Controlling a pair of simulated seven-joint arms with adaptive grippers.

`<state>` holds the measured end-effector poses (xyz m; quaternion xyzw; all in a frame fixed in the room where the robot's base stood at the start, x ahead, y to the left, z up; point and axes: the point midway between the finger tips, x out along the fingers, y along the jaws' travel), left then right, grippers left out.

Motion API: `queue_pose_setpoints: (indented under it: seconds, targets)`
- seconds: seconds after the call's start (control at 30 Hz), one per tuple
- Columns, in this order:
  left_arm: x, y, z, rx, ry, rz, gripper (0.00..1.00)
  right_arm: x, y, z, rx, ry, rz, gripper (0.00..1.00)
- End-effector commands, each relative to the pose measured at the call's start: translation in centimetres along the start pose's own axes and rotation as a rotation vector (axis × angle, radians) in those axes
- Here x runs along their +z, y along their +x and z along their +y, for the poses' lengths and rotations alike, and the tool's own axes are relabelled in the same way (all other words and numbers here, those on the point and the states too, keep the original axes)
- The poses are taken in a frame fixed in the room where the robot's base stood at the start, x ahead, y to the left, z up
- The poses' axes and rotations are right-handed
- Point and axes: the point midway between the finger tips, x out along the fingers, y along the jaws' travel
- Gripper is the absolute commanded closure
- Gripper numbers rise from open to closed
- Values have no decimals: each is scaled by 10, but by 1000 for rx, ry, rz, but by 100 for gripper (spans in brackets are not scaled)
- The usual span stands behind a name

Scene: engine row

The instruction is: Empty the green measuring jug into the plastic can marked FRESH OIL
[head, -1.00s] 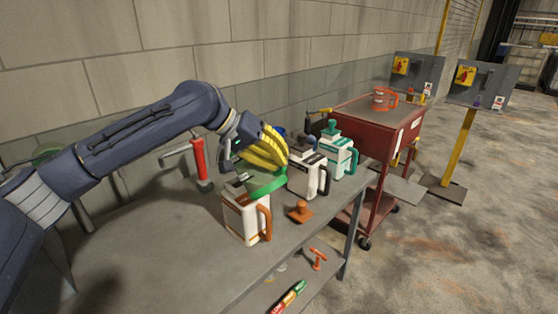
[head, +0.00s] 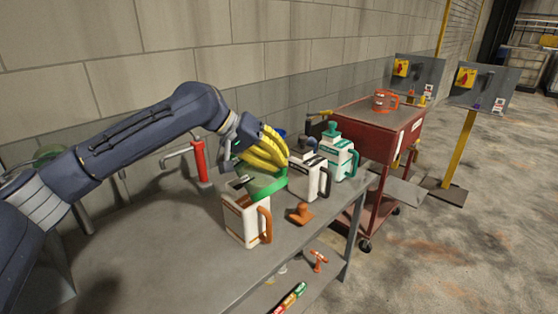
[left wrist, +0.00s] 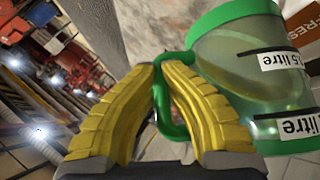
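The green measuring jug (head: 268,190) is clear with green rim and base. It is held at the white plastic can with the orange handle (head: 242,222), low over or beside its top; I cannot tell which. My left gripper (head: 268,150) has yellow ribbed fingers. In the left wrist view, its fingers (left wrist: 160,75) are closed on the green handle of the jug (left wrist: 250,65). A yellowish tint shows inside the jug; no stream is visible. Part of an orange label reading "FRES" (left wrist: 303,30) shows behind the jug. My right gripper is not in view.
An orange cap (head: 301,214) lies right of the can. A black-handled can (head: 312,182) and a green-handled can (head: 338,160) stand farther along the bench (head: 150,245). A red-handled tool (head: 200,162) is behind. A red cart (head: 375,135) carries an orange jug (head: 384,100).

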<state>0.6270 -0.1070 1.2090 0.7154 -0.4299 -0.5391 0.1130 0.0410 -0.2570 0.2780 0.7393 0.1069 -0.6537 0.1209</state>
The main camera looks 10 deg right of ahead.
Motion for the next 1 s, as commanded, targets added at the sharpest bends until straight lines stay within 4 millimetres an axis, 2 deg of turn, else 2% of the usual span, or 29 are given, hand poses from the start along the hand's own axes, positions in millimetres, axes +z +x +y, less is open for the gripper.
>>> queue_pose_setpoints:
  seconds: [1.0]
  targets:
    - [-7, -9, 2, 80, -62, -33, 100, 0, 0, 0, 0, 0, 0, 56]
